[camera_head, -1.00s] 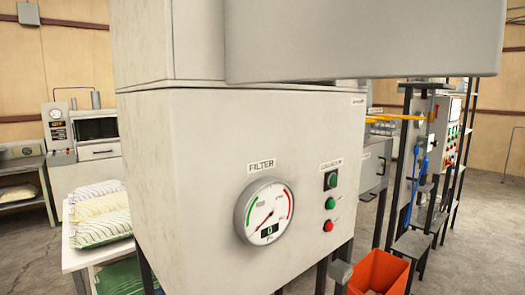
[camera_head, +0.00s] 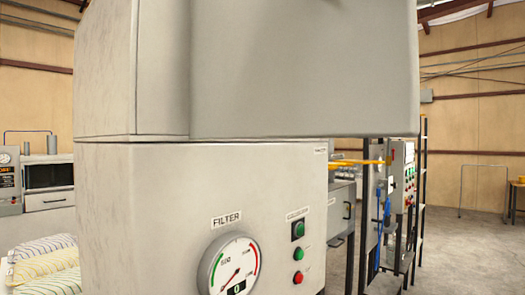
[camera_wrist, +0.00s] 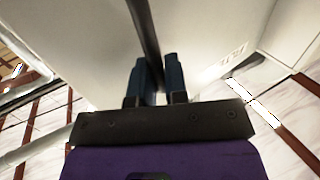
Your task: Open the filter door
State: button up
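The pale grey filter cabinet (camera_head: 160,200) fills the middle of the head view, with a FILTER label and a round gauge (camera_head: 232,268) low on its front. Its upper door panel (camera_head: 300,70) stands out from the cabinet and reaches past its right edge, so it looks at least partly open. My gripper (camera_wrist: 160,75) shows only in the wrist view. Its two blue fingers are apart, with a dark bar (camera_wrist: 143,25) running between their tips against a pale surface. I cannot tell whether the fingers press on the bar. No handle shows in the head view.
Striped pillows (camera_head: 45,268) lie at the lower left. A machine (camera_head: 45,183) stands behind them. On the right are a rack with a control panel (camera_head: 403,175) and a yellow part (camera_head: 358,161). Open concrete floor (camera_head: 465,255) lies at the far right.

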jog(key=o, duration=0.4)
jog(key=shift+w+a+r, duration=0.15)
jog(key=shift+w+a, duration=0.1)
jog(key=shift+a, duration=0.35)
jog(key=shift+s, duration=0.1)
jog(key=v, duration=1)
jog(key=shift+s+d, duration=0.1)
jog(key=shift+s, duration=0.25)
